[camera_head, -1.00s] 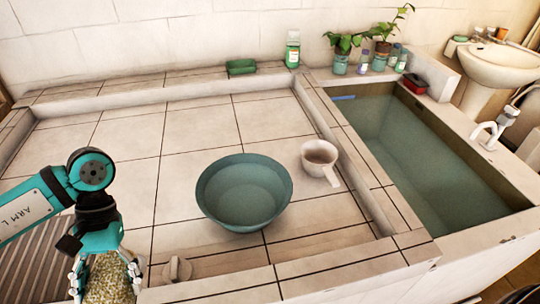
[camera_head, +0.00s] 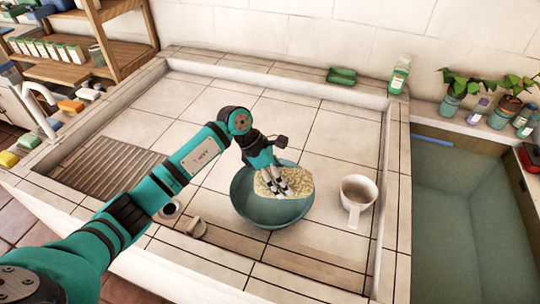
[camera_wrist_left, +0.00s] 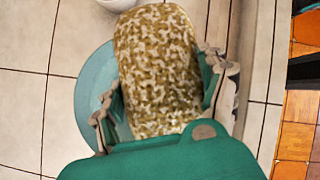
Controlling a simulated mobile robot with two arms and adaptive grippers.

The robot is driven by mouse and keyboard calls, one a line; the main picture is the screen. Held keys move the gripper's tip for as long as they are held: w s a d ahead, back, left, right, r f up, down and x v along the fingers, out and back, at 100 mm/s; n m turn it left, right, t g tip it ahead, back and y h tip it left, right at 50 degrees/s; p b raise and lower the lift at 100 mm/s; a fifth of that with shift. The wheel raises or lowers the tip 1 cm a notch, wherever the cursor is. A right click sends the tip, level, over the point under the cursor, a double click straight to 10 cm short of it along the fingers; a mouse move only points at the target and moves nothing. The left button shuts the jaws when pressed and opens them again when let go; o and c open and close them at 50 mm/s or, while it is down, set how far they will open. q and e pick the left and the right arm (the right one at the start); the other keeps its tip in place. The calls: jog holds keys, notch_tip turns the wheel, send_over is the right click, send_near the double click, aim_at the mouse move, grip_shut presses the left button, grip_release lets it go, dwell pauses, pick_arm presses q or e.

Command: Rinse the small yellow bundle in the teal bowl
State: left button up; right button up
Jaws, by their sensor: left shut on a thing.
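The small yellow bundle (camera_head: 290,182) is a speckled yellow-white oblong, held by my left gripper (camera_head: 272,187) over the teal bowl. In the left wrist view the bundle (camera_wrist_left: 158,70) fills the space between the fingers of my left gripper (camera_wrist_left: 165,90), with the fingers on both its sides. The teal bowl (camera_head: 250,209) stands on the tiled basin floor, partly covered by the bundle and the gripper. Its rim also shows in the left wrist view (camera_wrist_left: 92,85), behind the bundle. Whether the bundle touches the water cannot be told. My right gripper is not in view.
A white mug-like dipper (camera_head: 357,194) stands right of the bowl. A stone plug-like knob (camera_head: 194,227) lies front left of it. A ribbed draining area (camera_head: 112,168) is at left. A raised tiled rim encloses the basin; a water-filled trough (camera_head: 440,215) lies right.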

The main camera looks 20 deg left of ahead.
pick_arm(q)
jog(key=w+a+n+t, duration=0.1)
jog(key=n, duration=0.1)
jog(key=a+n+t+p, duration=0.1)
jog(key=w+a+n+y+p, duration=0.1)
jog(key=n, duration=0.1)
jog(key=shift+w+a+f+n+t, duration=0.25)
jog(key=shift+w+f+n+t, duration=0.05)
jog(key=shift+f+t, duration=0.1)
jog(key=b, duration=0.6)
send_over(270, 206)
notch_tip(270, 206, down, 8)
notch_tip(270, 206, down, 3)
jog(key=shift+w+r+n+b, duration=0.2)
jog(key=shift+n+b, duration=0.1)
jog(key=shift+b, duration=0.75)
jog(key=shift+f+b, duration=0.95)
jog(key=shift+f, duration=0.2)
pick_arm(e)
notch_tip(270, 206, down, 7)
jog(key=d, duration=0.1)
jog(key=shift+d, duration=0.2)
pick_arm(q)
jog(key=shift+s, duration=0.1)
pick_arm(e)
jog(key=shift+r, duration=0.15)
